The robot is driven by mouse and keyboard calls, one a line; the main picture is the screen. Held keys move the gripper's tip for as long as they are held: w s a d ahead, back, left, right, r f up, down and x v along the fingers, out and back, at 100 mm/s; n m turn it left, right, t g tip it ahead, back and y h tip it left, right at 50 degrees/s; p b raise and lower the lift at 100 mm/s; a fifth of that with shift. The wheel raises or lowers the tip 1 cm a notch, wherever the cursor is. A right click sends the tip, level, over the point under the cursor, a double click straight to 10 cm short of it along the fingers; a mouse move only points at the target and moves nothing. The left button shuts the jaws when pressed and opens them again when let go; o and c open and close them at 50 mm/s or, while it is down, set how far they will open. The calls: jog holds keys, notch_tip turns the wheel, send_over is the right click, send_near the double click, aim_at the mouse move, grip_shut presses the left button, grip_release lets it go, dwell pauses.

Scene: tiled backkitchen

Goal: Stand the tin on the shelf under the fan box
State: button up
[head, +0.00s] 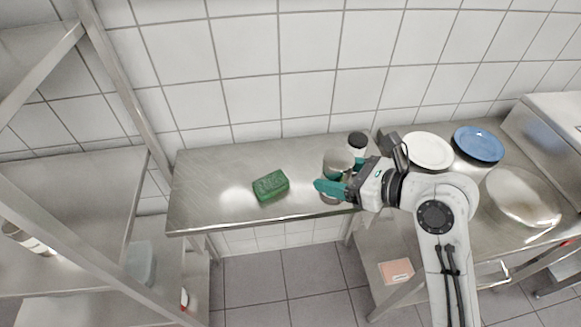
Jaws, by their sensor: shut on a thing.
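My gripper (340,178) reaches in from the right over the steel counter and is shut on a silver-topped tin (338,160). Its teal fingers lie on either side of the tin and hide much of it. The tin looks upright; I cannot tell whether its base touches the counter. No fan box can be made out, so I cannot tell which shelf lies under it. A steel shelf rack (75,190) stands at the left.
A green sponge-like block (270,185) lies on the counter (215,180), left of my gripper. A black-lidded jar (357,141) stands close behind the tin. White plates (428,150), a blue plate (478,144) and a clear cover (522,197) are at right. The counter's left part is bare.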

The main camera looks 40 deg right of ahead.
jog(key=w+d+f+b, duration=0.1)
jog(key=w+b, duration=0.1)
jog(key=b, duration=0.2)
jog(key=shift+w+d+f, duration=0.1)
jog(key=shift+d+f, duration=0.05)
jog(key=shift+f, duration=0.25)
jog(key=shift+w+d+f+b, duration=1.05)
jog(key=shift+w+f+b, duration=0.35)
jog(key=shift+f, duration=0.45)
jog(key=shift+w+d+f+b, duration=1.1)
jog(key=shift+w+f, duration=0.55)
jog(key=shift+f, duration=0.2)
jog(key=shift+w+d+f+b, duration=1)
jog(key=shift+w+f+b, duration=0.45)
jog(key=shift+f, duration=0.4)
jog(key=shift+f, duration=0.1)
jog(key=o, duration=1.3)
jog(key=p+v, duration=0.1)
jog(key=v, duration=1.1)
